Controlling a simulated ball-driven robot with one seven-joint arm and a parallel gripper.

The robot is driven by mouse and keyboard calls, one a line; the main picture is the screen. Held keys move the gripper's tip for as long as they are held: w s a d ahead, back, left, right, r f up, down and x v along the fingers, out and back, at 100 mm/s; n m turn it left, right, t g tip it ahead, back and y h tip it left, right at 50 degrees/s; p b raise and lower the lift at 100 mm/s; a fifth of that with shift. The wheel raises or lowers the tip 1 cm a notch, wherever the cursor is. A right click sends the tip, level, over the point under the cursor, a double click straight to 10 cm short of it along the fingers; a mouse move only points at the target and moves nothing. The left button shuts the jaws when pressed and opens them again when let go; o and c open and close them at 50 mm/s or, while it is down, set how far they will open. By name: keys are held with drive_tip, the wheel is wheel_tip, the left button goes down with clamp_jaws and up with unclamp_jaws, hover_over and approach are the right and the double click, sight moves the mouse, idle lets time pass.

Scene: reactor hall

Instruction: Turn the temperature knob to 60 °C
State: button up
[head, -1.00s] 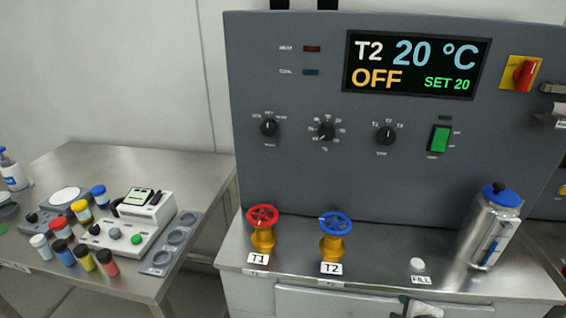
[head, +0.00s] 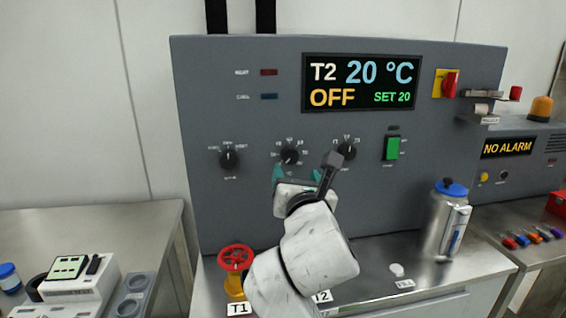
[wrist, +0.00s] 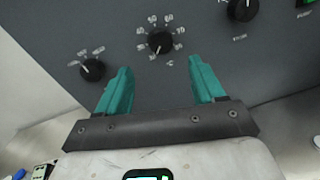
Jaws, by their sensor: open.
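The temperature knob (head: 290,156) is a black dial ringed by white numbers, the middle of three knobs on the grey panel (head: 225,100). It also shows in the wrist view (wrist: 160,44), where its pointer is toward the lower left. The display (head: 362,83) reads T2, 20 °C, OFF, SET 20. My gripper (head: 298,174) is open and empty, its teal fingers just below the knob in the head view. In the wrist view, my gripper (wrist: 161,85) has its two fingers apart, with the knob above and between the tips, not touching.
A left knob (head: 229,159), a right knob (head: 346,150) and a green switch (head: 392,147) flank the dial. A display at right reads NO ALARM (head: 508,147).

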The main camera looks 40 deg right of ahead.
sight(291, 159)
drive_tip(key=x, duration=0.9)
drive_tip(key=shift+d, duration=0.1)
drive_tip(key=shift+p, duration=0.3)
drive_tip(key=c, duration=1.1)
